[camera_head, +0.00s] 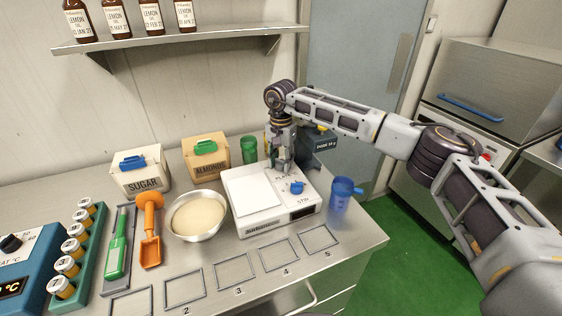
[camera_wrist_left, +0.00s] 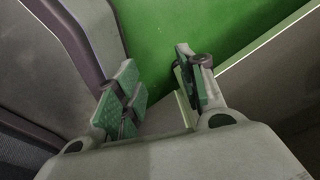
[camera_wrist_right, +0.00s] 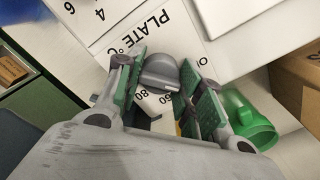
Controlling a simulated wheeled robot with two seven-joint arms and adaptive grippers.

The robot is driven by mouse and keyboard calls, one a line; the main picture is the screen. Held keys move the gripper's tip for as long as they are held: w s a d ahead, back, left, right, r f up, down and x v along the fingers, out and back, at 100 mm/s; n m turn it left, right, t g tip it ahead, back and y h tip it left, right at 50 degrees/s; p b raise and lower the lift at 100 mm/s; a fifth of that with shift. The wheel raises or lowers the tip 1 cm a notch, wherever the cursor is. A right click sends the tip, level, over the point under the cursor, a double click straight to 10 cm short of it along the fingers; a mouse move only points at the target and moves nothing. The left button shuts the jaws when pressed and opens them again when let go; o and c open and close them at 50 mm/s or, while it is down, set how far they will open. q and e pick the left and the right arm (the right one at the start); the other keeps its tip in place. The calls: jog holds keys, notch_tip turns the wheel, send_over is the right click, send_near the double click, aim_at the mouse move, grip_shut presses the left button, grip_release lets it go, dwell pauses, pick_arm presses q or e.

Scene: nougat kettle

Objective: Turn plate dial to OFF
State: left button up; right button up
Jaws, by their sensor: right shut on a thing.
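The white plate unit (camera_head: 262,231) stands on the steel counter, with a flat square top on its left and controls on its right. My right gripper (camera_head: 283,166) reaches down onto the plate dial at the unit's back right and hides it in the head view. In the right wrist view the grey plate dial (camera_wrist_right: 160,74) sits between the fingers of my right gripper (camera_wrist_right: 165,92), shut on it. "PLATE °C" and the numbers 60 and 80 show around it; its exact setting is unclear. My left gripper (camera_wrist_left: 158,92) is open and empty, seen only in the left wrist view.
A blue stir dial (camera_head: 297,187) is just in front of my right gripper. A dark dosing box (camera_head: 320,158), a green cup (camera_head: 249,149) and a blue cup (camera_head: 341,198) stand close by. A bowl (camera_head: 187,232) is left of the unit. Numbered frames lie along the front.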

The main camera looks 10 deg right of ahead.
aim_at(281, 160)
jog(key=shift+w+r+n, duration=0.1)
jog(key=shift+n, duration=2.6)
jog(key=o, duration=1)
jog(key=shift+o, duration=0.2)
jog(key=shift+r, duration=0.1)
notch_tip(281, 160, up, 12)
jog(key=shift+f, duration=0.2)
